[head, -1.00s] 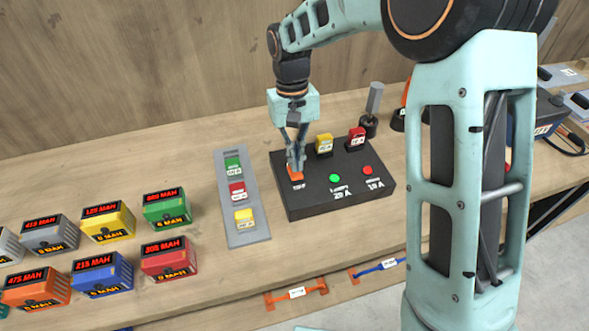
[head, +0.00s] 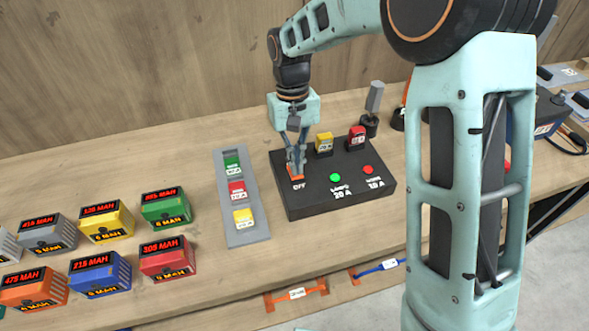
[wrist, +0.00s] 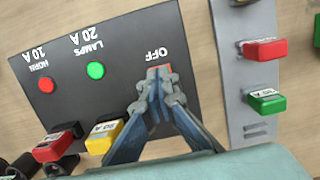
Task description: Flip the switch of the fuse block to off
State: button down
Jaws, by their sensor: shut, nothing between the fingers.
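The fuse block (head: 318,203) is a black box on the bench. It has a green light (head: 335,178) labelled LAMPS 20 A and a red light (head: 368,170) labelled HORN 10 A. A yellow fuse (head: 324,143) and a red fuse (head: 356,137) stand at its back. The orange switch (head: 296,179) sits at its left, with the word OFF printed in front of it. My gripper (head: 295,170) is shut and empty, its fingertips pointing down at the switch. In the wrist view the fingertips (wrist: 158,82) cover most of the switch; I cannot tell whether they touch it.
A grey fuse strip (head: 247,236) with green, red and yellow fuses lies left of the block. Several coloured battery boxes (head: 107,219) stand further left. A dark upright tool (head: 370,124) is behind the block. Bare bench lies behind the strip.

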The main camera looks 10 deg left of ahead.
jog(key=shift+s+f+b, duration=0.1)
jog(key=shift+f+b, duration=0.3)
jog(key=shift+f, duration=0.2)
dwell(0.3)
jog(key=shift+w+a+r+p, duration=0.1)
jog(key=shift+w+r+p, duration=0.1)
jog(key=shift+r+p, duration=0.9)
jog(key=shift+w+a+r+p, duration=0.1)
jog(key=shift+w+r+p, duration=0.05)
jog(key=shift+r+p, duration=0.9)
jog(key=shift+w+r+p, duration=0.2)
jog(key=shift+r+p, duration=0.55)
jog(key=shift+r, duration=0.65)
